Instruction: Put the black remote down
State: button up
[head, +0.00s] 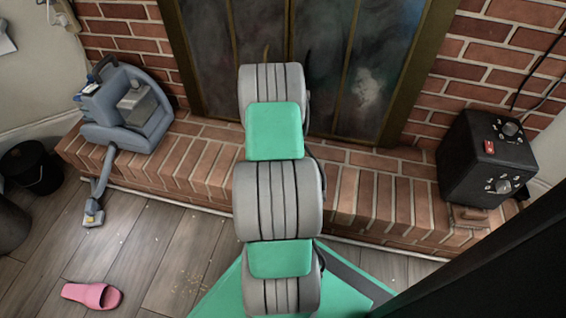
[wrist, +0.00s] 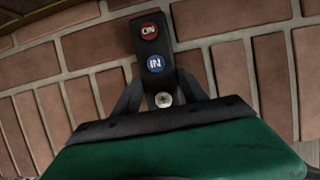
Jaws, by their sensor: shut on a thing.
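The black remote (wrist: 152,45) shows in the wrist view, with a red button marked ON and a blue button below it. My gripper (wrist: 160,82) is shut on the lower end of the remote, one dark finger on each side. Brickwork lies behind the remote. I cannot tell whether the remote touches the bricks or is held above them. In the head view my arm reaches toward the fireplace and hides both the gripper and the remote.
The brick hearth ledge (head: 374,205) runs across in front of the dark fireplace doors (head: 375,65). A blue-grey cleaning machine (head: 125,105) stands on its left end, a black box with knobs (head: 485,160) on its right end. A pink slipper (head: 92,294) lies on the wood floor.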

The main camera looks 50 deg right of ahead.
jog(key=shift+r, duration=0.15)
jog(key=shift+f, duration=0.2)
jog(key=o, duration=1.5)
